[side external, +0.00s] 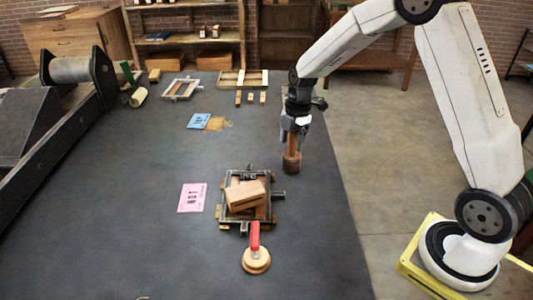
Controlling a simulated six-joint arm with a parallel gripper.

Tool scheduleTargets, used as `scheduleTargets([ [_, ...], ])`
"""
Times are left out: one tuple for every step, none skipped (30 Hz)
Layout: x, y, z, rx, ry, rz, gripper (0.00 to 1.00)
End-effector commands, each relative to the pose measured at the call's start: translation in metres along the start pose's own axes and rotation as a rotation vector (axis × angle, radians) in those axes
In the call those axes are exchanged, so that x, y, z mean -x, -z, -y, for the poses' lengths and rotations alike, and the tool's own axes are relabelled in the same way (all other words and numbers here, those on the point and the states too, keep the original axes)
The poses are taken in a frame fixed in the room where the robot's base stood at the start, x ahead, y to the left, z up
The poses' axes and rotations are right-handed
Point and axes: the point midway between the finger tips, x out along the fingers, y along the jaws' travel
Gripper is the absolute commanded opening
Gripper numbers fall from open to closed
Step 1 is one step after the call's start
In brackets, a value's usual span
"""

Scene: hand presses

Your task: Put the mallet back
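My gripper (295,125) is above the head, shut around the upper part of the handle, and the fingers hide the handle's top. I cannot tell whether the head touches the table or hangs just above it.
A metal frame (223,211) with wooden blocks (246,194) stands just left and in front. A red-handled round tool (257,262) is nearer. A pink card (192,198) and a blue card (199,121) lie left. The dark table (110,220) is clear front-left.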

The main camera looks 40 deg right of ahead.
Motion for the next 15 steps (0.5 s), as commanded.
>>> scheduleTargets([
  [0.0001, 0.0000, 0.0000, 0.000, 0.000, 0.000, 0.71],
  [0.0001, 0.0000, 0.0000, 0.000, 0.000, 0.000, 0.71],
  [0.0002, 0.0000, 0.0000, 0.000, 0.000, 0.000, 0.71],
  [0.0002, 0.0000, 0.0000, 0.000, 0.000, 0.000, 0.71],
  [0.0002, 0.0000, 0.0000, 0.000, 0.000, 0.000, 0.71],
  [0.0003, 0.0000, 0.0000, 0.000, 0.000, 0.000, 0.71],
  [0.0003, 0.0000, 0.0000, 0.000, 0.000, 0.000, 0.71],
  [0.0004, 0.0000, 0.0000, 0.000, 0.000, 0.000, 0.71],
  [0.0006, 0.0000, -0.0001, 0.000, -0.001, 0.000, 0.71],
  [0.0010, 0.0001, -0.0001, 0.000, -0.001, 0.000, 0.71],
  [0.0016, 0.0002, -0.0001, 0.000, -0.001, 0.000, 0.71],
  [0.0027, 0.0003, -0.0002, 0.000, -0.001, 0.001, 0.71],
  [0.0039, 0.0005, -0.0002, 0.000, -0.002, 0.001, 0.71],
  [0.0053, 0.0004, -0.0004, 0.000, -0.002, 0.001, 0.71],
  [0.0077, 0.0004, -0.0006, 0.000, -0.003, 0.001, 0.71],
])
